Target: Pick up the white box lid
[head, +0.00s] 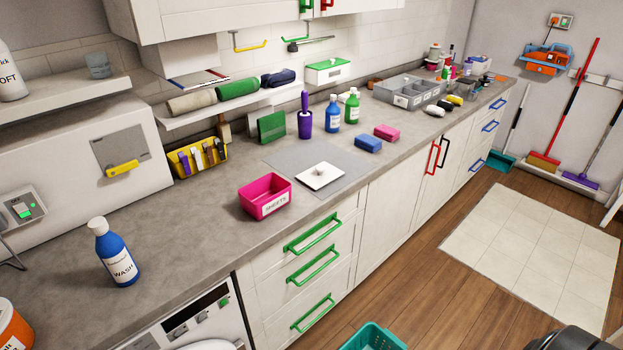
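The white box lid (327,178) is a flat white square with a small knob on top. It lies on a grey mat (339,157) on the countertop, in the middle of the head view. A pink open box labelled "SHEETS" (266,196) stands just left of the lid, close to it. Neither of my grippers shows in the head view. Nothing covers the lid.
A blue "WASH" bottle (115,256) stands at the left of the counter (190,235). Blue (369,144) and pink (387,132) sponges lie right of the mat. Behind are a purple brush holder (305,123) and bottles. A teal basket (362,337) is on the floor.

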